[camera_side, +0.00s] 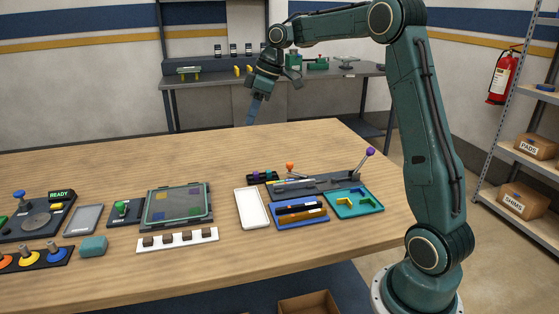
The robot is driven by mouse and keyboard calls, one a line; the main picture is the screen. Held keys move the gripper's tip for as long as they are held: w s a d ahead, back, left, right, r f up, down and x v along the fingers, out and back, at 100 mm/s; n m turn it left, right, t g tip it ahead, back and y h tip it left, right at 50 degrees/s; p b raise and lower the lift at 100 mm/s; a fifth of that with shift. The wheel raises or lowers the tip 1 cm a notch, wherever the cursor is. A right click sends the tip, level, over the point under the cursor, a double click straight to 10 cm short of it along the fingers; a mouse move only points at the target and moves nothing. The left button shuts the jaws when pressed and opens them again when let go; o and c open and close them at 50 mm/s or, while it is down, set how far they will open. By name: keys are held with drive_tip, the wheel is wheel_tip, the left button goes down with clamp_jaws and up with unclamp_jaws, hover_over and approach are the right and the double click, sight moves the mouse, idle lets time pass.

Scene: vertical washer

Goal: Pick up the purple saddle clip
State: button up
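I cannot clearly pick out a purple saddle clip. A dark framed panel (178,206) at the centre left of the table has a greenish see-through face, with small yellow, green and purplish patches showing in it. One purplish patch (193,211) sits at its lower right; it is too small to identify. My gripper (252,121) hangs high behind the panel and to its right, over the table's far side, with its bluish fingers pointing down. The fingers look close together, but the gap between them cannot be made out. No held object shows.
A white tray (252,208), a blue tray (300,215) and a teal tray (355,203) stand right of the panel. Levers with orange (290,167) and purple (370,151) knobs rise behind them. A white strip with brown blocks (178,240) lies in front. The table's far middle is clear.

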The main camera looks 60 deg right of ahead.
drive_tip(key=w+d+f+n+y, duration=0.1)
drive_tip(key=w+d+f+n, duration=0.1)
drive_tip(key=d+f, duration=1)
drive_tip(key=w+d, duration=0.1)
drive_tip(key=d, duration=0.2)
drive_tip(key=shift+f+n, duration=0.15)
drive_tip(key=shift+n, duration=0.25)
hover_over(256, 173)
drive_tip(key=s+d, duration=0.2)
drive_tip(key=shift+f, duration=4)
drive_tip(key=shift+x, duration=2.55)
